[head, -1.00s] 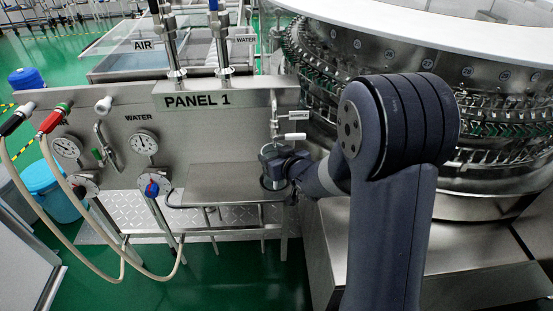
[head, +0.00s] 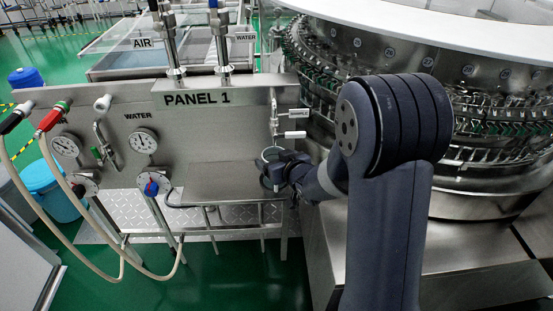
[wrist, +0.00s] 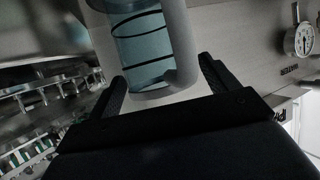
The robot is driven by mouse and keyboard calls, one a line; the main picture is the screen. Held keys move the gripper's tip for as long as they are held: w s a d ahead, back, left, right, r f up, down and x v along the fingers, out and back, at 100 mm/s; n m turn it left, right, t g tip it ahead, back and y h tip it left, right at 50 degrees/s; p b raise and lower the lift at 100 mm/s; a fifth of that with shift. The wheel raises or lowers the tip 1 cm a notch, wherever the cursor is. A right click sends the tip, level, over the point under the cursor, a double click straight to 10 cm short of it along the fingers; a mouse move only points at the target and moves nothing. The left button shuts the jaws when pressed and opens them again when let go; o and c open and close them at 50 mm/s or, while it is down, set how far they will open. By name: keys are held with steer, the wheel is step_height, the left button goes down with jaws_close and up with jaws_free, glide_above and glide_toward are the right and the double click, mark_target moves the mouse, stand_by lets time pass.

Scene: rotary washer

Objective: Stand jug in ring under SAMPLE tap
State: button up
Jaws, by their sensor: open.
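The jug (head: 271,154) stands at the right end of the steel shelf, below the SAMPLE tap (head: 274,122); its pale rim shows. In the wrist view the jug (wrist: 145,45) is a grey-walled vessel, bluish inside with dark bands, ahead of the fingers. My gripper (head: 284,172) is just right of the jug in the head view. In the wrist view my gripper (wrist: 160,85) is open, one finger either side of the jug's lower end, with a gap visible on each side. The ring is not clearly visible, so I cannot tell how the jug sits in it.
The steel shelf (head: 225,178) is bare left of the jug. The rotary washer (head: 480,150) is close on the right. Gauges and hoses are at the left.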

steer(key=shift+r, duration=0.15)
steer(key=shift+s+d+r, duration=0.1)
steer(key=shift+s, duration=0.15)
steer(key=p+v, duration=0.1)
steer(key=v, duration=1)
steer(key=shift+s+r, duration=0.2)
